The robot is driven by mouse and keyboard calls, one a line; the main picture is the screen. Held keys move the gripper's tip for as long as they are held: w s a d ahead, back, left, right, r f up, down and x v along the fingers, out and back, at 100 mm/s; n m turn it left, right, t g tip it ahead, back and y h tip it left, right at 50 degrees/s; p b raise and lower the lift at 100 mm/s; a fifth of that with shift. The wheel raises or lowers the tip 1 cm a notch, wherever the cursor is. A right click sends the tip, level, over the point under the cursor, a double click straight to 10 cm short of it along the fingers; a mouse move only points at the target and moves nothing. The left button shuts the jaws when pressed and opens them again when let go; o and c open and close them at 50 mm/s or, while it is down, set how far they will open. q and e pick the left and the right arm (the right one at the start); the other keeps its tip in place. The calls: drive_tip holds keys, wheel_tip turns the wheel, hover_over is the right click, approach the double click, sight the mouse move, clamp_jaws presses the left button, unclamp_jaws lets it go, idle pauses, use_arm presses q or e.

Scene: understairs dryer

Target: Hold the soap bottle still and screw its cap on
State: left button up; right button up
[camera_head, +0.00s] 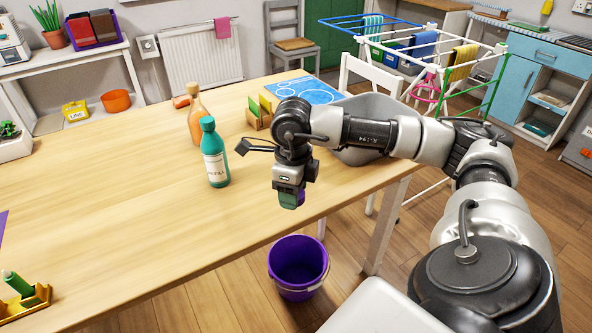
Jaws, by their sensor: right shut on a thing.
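A teal bottle (215,167) with a white label stands upright on the wooden table, and its rounded teal top is in place. An amber bottle (196,118) stands just behind it. I cannot tell for sure which is the soap bottle. My right gripper (290,196) is right of the teal bottle, apart from it, near the table's right edge, pointing down. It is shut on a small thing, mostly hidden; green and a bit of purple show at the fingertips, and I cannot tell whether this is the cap. My left gripper is not in view.
A purple bucket (298,266) stands on the floor beside the table. A yellow tray (24,300) with a green item lies front left. The table's middle is clear.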

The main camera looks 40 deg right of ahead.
drive_tip(key=w+a+f+n, duration=0.1)
drive_tip(key=w+a+n, duration=0.1)
drive_tip(key=a+n, duration=0.6)
drive_tip(key=w+a+f+n, duration=0.1)
drive_tip(key=a+n, duration=0.8)
drive_tip(key=n, duration=1.3)
drive_tip(key=shift+w+n, duration=0.3)
drive_tip(key=shift+w, duration=0.1)
